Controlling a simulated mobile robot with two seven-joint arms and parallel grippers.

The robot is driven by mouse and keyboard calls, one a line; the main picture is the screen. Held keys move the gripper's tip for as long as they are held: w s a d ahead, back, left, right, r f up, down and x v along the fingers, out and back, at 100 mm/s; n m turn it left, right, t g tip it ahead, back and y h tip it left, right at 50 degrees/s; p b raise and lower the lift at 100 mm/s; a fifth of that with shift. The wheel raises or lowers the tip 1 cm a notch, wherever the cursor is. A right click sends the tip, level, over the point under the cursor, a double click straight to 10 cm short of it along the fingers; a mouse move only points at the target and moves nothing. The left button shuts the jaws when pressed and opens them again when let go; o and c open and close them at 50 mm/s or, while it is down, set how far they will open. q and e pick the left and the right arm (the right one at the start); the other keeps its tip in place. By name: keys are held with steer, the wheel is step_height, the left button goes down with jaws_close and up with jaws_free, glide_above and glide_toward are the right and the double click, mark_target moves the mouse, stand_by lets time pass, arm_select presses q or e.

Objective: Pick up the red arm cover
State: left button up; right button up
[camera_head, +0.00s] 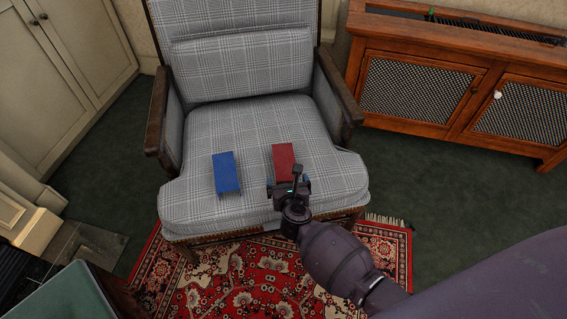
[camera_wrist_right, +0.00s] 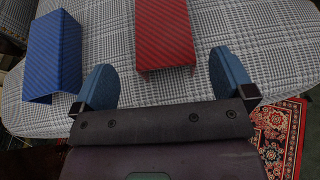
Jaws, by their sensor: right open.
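The red arm cover (camera_head: 283,158) lies on the checked seat of the armchair, toward its front. It also shows in the right wrist view (camera_wrist_right: 165,35), ahead of my fingers, with its near edge slightly raised like an open fold. My right gripper (camera_head: 286,184) is open at the cover's near end, over the front of the seat. A blue arm cover (camera_head: 226,173) lies on the seat to the left of the red one. My left gripper is not in view.
The armchair (camera_head: 250,120) has wooden arms on both sides and a high back. A patterned red rug (camera_head: 230,285) lies in front of it. A wooden cabinet (camera_head: 460,75) stands at the right and a green-topped piece (camera_head: 75,300) at lower left.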

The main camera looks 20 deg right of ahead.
mark_target(287, 176)
steer(key=w+f+b, duration=0.1)
steer(key=w+d+f, duration=0.1)
steer(key=w, duration=0.1)
steer(key=shift+w+d+f+b, duration=0.1)
steer(key=shift+w+f+b, duration=0.05)
steer(key=shift+f+b, duration=0.25)
steer(key=shift+w+d, duration=0.1)
steer(key=shift+w, duration=0.45)
steer(key=shift+r, duration=0.1)
steer(key=c, duration=0.9)
